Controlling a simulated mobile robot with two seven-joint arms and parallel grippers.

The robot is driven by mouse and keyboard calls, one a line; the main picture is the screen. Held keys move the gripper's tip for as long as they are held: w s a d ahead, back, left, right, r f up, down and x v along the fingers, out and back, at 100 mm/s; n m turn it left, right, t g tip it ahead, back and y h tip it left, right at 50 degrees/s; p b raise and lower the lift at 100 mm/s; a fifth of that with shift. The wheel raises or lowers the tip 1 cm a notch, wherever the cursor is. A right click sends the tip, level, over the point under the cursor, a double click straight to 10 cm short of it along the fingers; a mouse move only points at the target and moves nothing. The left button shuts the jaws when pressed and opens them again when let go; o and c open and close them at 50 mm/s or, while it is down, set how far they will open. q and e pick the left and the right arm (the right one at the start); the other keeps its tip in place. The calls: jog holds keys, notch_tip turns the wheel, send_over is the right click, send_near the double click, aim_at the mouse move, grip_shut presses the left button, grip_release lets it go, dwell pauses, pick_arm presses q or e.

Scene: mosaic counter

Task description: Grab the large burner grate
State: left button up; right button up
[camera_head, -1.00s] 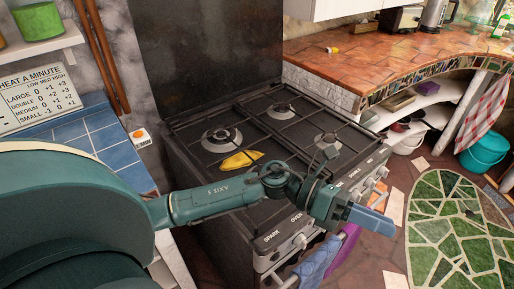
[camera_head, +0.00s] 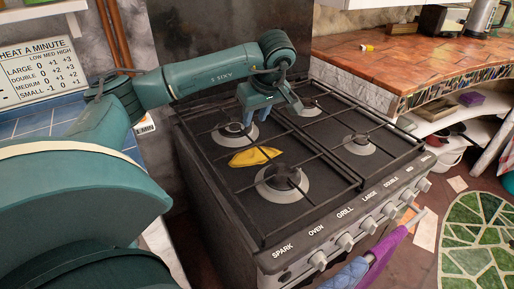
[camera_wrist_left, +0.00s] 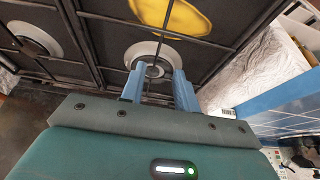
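The black burner grate (camera_head: 312,212) lies over the burners on the left half of the stove top; its thin bars also show in the left wrist view (camera_wrist_left: 87,47). I cannot tell which part counts as the large one. My left gripper (camera_head: 256,115) points down above the back left burner (camera_head: 234,134), near the rear of the grate. Its blue fingers (camera_wrist_left: 158,82) are apart with nothing held between them, and the burner shows behind the gap. I cannot tell whether the fingertips touch the bars. My right gripper is in neither view.
A yellow, flat item (camera_head: 253,157) lies beneath the grate bars. Knobs (camera_head: 346,241) line the stove front, with a blue and purple cloth (camera_head: 370,262) hanging below. The tiled counter (camera_head: 395,62) stands to the right. A blue-tiled counter (camera_head: 62,121) adjoins on the left.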

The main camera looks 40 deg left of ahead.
aim_at(249, 137)
pick_arm(q)
jog(key=x, duration=0.9)
jog(key=shift+w+d, duration=0.1)
jog(key=shift+w, duration=0.05)
jog(key=shift+c, duration=0.3)
jog(key=shift+r, duration=0.1)
grip_shut()
dwell(0.6)
